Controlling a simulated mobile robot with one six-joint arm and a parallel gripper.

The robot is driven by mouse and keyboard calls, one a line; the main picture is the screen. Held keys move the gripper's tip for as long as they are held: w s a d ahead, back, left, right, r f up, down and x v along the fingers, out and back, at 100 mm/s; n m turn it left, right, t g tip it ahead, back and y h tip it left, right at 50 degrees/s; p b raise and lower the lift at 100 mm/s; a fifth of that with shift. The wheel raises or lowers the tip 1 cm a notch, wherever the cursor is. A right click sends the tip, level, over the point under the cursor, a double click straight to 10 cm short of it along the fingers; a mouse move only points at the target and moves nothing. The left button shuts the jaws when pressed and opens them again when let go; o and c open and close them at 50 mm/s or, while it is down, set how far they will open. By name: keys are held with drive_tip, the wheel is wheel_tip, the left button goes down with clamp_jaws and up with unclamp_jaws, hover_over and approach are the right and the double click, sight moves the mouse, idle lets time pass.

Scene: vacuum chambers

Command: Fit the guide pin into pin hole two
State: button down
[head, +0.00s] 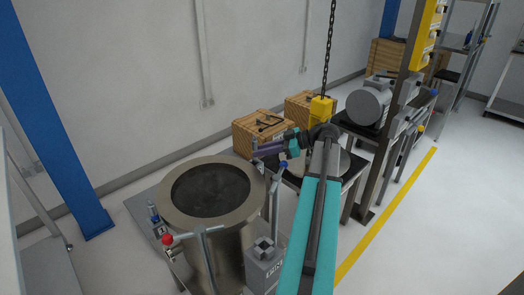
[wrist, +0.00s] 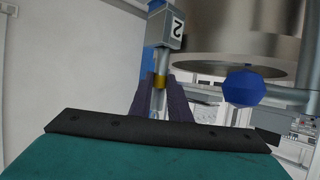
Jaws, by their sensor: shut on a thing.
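The guide pin (wrist: 161,66) is a slim silver rod with a brass-coloured band in the wrist view. My gripper (wrist: 158,92) is shut on it, with one dark purple finger on each side. A grey block marked 2 (wrist: 170,29) is directly above the pin in that view. The pin's far end meets or overlaps the block's lower face; I cannot tell whether it is inside a hole. In the head view my gripper (head: 265,150) is beside the rim of the open steel chamber (head: 176,212), and the pin is too small to make out.
A blue round knob (wrist: 242,88) is right of my gripper in the wrist view. In the head view a grey box labelled PIN (head: 263,268) stands in front of the chamber. A yellow hoist block (head: 321,108) hangs on a chain behind my gripper. Wooden crates (head: 262,131) stand by the wall.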

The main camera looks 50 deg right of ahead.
drive_tip(key=shift+f+b, duration=0.55)
drive_tip(key=shift+f, duration=0.15)
drive_tip(key=c, duration=1.6)
unclamp_jaws()
drive_tip(key=p+v, duration=0.1)
drive_tip(key=v, duration=1.3)
drive_tip(key=shift+a+f, duration=0.1)
drive_tip(key=shift+s, duration=0.1)
